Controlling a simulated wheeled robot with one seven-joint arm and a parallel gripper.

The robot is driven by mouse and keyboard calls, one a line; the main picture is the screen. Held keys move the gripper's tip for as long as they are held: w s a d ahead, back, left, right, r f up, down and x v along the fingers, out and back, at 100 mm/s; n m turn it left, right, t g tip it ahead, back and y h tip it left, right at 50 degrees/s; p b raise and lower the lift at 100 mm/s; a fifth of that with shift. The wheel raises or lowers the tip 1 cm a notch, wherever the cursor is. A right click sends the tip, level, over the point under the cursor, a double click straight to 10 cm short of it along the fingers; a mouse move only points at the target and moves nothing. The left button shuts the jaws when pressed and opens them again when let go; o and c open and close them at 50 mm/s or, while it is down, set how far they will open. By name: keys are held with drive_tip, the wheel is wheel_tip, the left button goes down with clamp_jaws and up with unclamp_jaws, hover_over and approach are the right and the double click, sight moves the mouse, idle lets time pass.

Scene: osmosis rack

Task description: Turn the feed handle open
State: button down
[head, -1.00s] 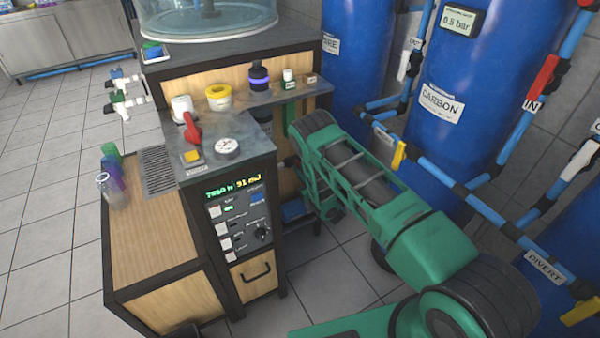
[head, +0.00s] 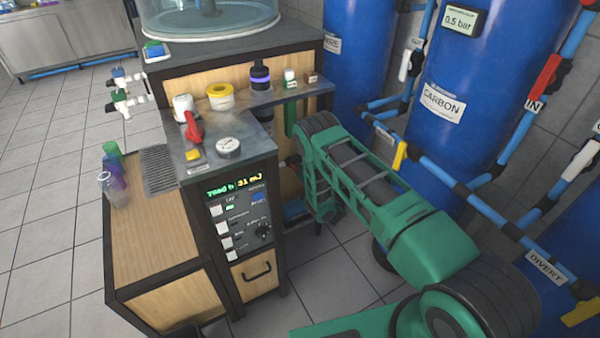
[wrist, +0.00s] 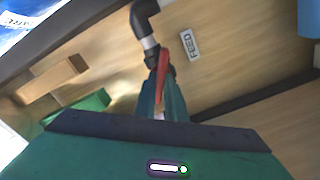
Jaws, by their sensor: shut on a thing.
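The feed handle (wrist: 165,67) is a red lever beside a black pipe elbow (wrist: 151,54) in the wrist view. A white label reading FEED (wrist: 189,45) is on the wooden panel just right of it. My gripper (wrist: 162,90) has its two green fingers closed around the handle, hiding its lower part. The pipe runs up from there with a short white section. In the head view my green arm reaches to the right side of the bench; the gripper's fingers and the feed handle are hidden there.
Blue tanks, one marked CARBON (head: 442,103), and blue pipes (head: 460,190) stand close behind my arm. Tiled floor (head: 45,200) is clear on the left.

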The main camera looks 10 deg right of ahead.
drive_tip(key=n, duration=0.6)
drive_tip(key=shift+s+a+f, duration=0.1)
drive_tip(key=shift+a+f, duration=0.15)
drive_tip(key=shift+a, duration=0.05)
drive_tip(key=shift+n, duration=0.4)
drive_tip(key=c, duration=1.8)
unclamp_jaws()
drive_tip(key=shift+f, duration=0.1)
drive_tip(key=shift+d, duration=0.15)
drive_tip(key=v, duration=1)
drive_tip(key=shift+s, duration=0.25)
